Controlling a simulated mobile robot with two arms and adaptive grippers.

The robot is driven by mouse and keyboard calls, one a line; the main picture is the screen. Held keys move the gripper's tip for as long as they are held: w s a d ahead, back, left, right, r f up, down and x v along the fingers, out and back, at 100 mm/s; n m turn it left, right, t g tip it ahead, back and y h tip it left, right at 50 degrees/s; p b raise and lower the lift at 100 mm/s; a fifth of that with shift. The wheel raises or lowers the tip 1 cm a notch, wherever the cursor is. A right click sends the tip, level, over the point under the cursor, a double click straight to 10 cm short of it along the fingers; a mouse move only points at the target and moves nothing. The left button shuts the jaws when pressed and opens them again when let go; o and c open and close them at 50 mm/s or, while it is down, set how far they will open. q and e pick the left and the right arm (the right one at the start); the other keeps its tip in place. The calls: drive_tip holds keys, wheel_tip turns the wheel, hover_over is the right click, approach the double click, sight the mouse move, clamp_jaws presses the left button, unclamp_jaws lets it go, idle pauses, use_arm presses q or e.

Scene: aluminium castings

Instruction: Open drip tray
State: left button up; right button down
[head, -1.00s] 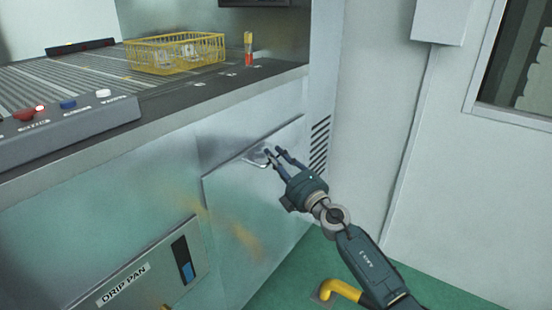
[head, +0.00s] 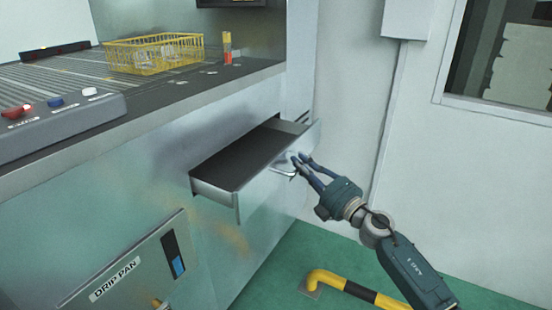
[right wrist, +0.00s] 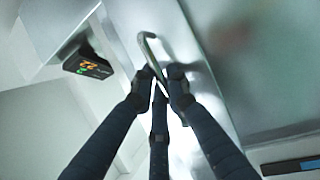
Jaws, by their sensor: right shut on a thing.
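The drip tray (head: 240,157) is a metal drawer with a dark inside, standing partly out of the machine front. Its handle (head: 285,173) is a thin metal bar on the drawer front; it also shows in the right wrist view (right wrist: 147,46). My right gripper (head: 298,163) is at the handle with its fingers closed around the bar. In the right wrist view the fingertips (right wrist: 160,80) meet at the handle's lower end. My left gripper is not in view.
A yellow wire basket (head: 155,53) and a small orange-and-yellow cylinder (head: 227,48) stand on the machine top. A panel labelled DRIP PAN (head: 130,270) is at lower left. A yellow-black floor rail (head: 350,288) runs below my right arm. Green floor lies below the drawer.

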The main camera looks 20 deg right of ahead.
drive_tip(key=s+d, duration=0.6)
drive_tip(key=s, duration=0.2)
drive_tip(key=shift+s+d, duration=0.2)
drive_tip(key=shift+s, duration=0.05)
drive_tip(key=shift+f, duration=0.1)
drive_tip(key=c, duration=1.7)
unclamp_jaws()
drive_tip(key=shift+s, duration=0.1)
drive_tip(key=v, duration=1.1)
drive_tip(key=shift+s+d, duration=0.15)
drive_tip(key=shift+s, duration=0.25)
